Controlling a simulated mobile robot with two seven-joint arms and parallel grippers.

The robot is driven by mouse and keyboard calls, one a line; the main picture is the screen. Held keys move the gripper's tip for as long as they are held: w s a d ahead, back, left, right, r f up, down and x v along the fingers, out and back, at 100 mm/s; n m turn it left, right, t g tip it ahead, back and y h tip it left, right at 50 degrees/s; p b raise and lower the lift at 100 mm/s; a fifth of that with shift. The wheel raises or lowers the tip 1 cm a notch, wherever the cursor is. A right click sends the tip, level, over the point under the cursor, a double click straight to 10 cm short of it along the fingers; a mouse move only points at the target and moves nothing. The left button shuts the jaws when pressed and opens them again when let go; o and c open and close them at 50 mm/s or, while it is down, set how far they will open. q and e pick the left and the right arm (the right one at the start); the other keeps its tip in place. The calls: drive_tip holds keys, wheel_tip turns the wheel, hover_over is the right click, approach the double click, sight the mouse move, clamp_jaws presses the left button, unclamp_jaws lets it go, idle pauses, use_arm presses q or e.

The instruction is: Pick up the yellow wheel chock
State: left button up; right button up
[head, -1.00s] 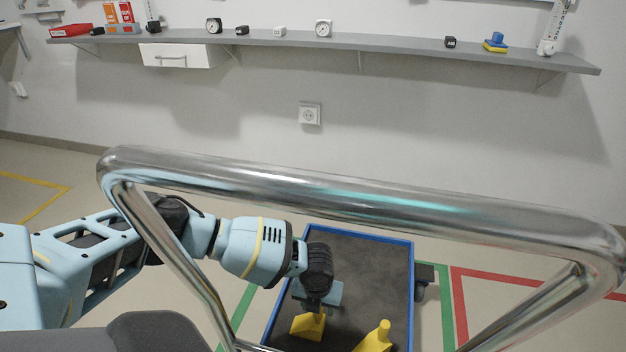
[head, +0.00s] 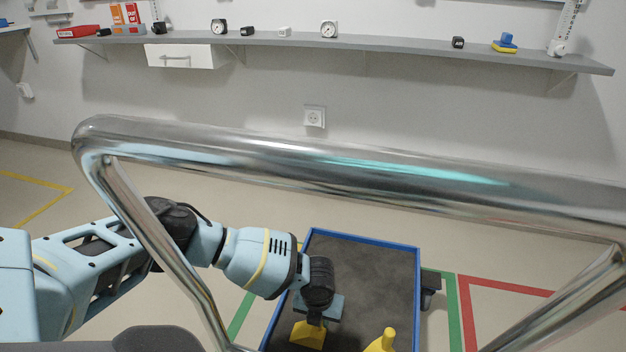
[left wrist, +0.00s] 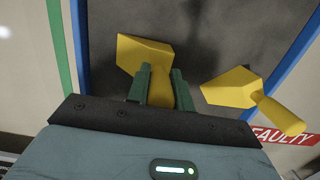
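Two yellow wheel chocks are in view. One yellow chock (head: 307,336) is under my left gripper (head: 316,320), at the left of the trolley tray. In the left wrist view this chock (left wrist: 143,52) has its handle between the two green fingers of my left gripper (left wrist: 161,88). The fingers lie close along both sides and look shut on the handle. I cannot tell clearly whether its base touches the tray. The other yellow chock (head: 382,343) lies to the right, apart from the gripper; it also shows in the left wrist view (left wrist: 231,88). My right gripper is not in view.
The dark tray (head: 365,275) has a blue rim and free room behind the chocks. A thick chrome handlebar (head: 330,170) crosses in front of my view. A wall shelf (head: 380,42) holds small items. Green and red floor lines run beside the trolley.

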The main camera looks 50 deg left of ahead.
use_arm(q)
clamp_jaws()
drive_tip(key=shift+r, duration=0.1)
wheel_tip(320, 180, up, 10)
drive_tip(key=p, duration=0.4)
drive_tip(key=shift+p, duration=0.4)
